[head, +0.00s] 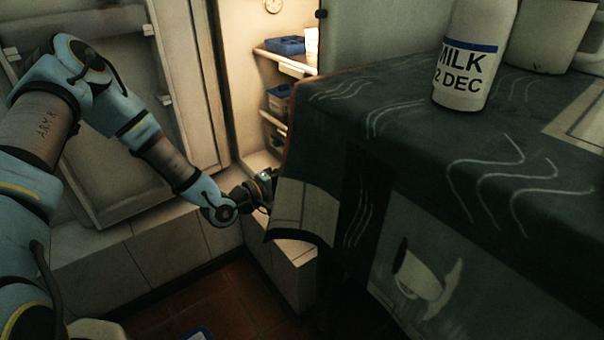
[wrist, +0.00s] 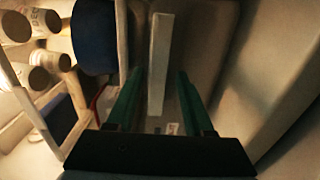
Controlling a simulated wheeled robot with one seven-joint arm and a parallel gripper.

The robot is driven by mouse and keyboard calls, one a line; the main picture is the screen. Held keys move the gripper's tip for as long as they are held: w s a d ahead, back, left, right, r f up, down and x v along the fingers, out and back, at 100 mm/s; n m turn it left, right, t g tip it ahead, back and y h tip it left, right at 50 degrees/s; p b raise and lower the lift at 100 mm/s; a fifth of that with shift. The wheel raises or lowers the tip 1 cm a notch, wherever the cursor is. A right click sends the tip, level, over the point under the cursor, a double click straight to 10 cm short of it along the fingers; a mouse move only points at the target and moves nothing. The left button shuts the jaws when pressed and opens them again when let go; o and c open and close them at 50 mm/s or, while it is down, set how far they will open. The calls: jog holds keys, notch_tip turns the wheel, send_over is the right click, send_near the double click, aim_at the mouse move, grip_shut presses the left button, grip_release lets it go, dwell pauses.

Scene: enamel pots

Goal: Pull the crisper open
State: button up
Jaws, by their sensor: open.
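My arm reaches to the low part of the lit, open fridge (head: 235,45) in the head view. My gripper (head: 268,182) is partly hidden there by the dark cloth over the counter edge. In the wrist view my gripper (wrist: 160,74) is open, with its two green fingers on either side of a pale upright bar (wrist: 160,50). The bar looks like the crisper's handle, with gaps to both fingers. A dull beige panel behind it (wrist: 195,40) may be the crisper front. In the head view the crisper is hidden behind the cloth, so I cannot tell how far it stands open.
The cloth-covered counter (head: 400,110) fills the right side, with a milk bottle (head: 465,85) on top. Fridge shelves hold a blue box (head: 286,45) and a white cup (head: 311,46). The fridge door (head: 110,110) stands open at left. Some tiled floor (head: 190,295) is clear.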

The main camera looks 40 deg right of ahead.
grip_shut()
dwell(0.4)
jog(key=shift+a+f, duration=0.1)
jog(key=shift+f, duration=0.1)
dwell(0.8)
